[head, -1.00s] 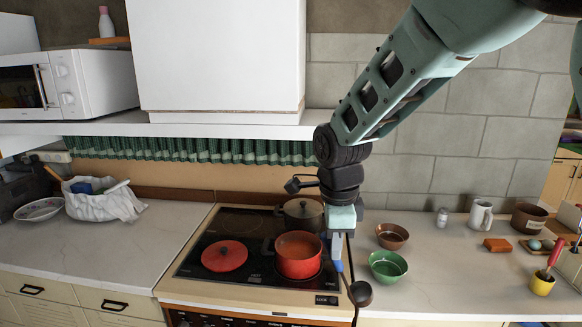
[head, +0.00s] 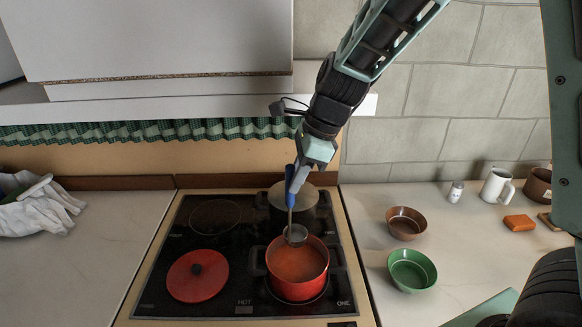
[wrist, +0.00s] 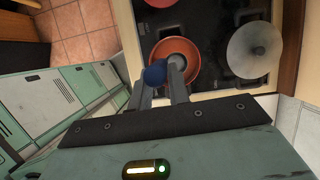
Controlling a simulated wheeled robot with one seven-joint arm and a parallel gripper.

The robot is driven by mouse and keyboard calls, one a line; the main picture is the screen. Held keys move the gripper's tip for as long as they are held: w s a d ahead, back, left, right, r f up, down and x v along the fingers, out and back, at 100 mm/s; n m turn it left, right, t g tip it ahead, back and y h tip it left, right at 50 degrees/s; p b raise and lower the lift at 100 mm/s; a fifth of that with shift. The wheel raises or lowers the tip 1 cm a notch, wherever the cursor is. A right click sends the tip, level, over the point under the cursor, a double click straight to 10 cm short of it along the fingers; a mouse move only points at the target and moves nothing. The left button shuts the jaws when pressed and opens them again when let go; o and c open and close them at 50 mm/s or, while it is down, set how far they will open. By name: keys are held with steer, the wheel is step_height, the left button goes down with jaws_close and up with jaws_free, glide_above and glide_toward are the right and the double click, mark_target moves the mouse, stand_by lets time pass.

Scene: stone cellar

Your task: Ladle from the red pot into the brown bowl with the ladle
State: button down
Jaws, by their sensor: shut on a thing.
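The red pot (head: 298,287) stands uncovered on the front right of the stove, with orange-brown contents; it also shows in the wrist view (wrist: 191,49). My gripper (head: 296,181) is shut on the blue handle of the ladle (head: 290,190) and holds it roughly upright. The ladle's bowl (head: 296,235) appears over the far rim of the red pot; I cannot tell whether it holds anything. In the wrist view my gripper (wrist: 165,90) hides part of the ladle. The brown bowl (head: 406,223) stands on the counter right of the stove.
The green bowl (head: 412,270) stands in front of the brown bowl. A dark lidded pot (head: 311,198) is behind the red pot. The red lid (head: 197,276) lies on the stove at left. A mug (head: 496,186), a shaker (head: 455,192) and an orange block (head: 519,222) are farther right.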

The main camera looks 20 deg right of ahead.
steer(key=shift+s+f+b, duration=0.1)
steer(key=shift+f+b, duration=5)
steer(key=shift+f, duration=1.4)
step_height(320, 180, up, 11)
steer(key=p, duration=1.1)
steer(key=shift+s, duration=0.1)
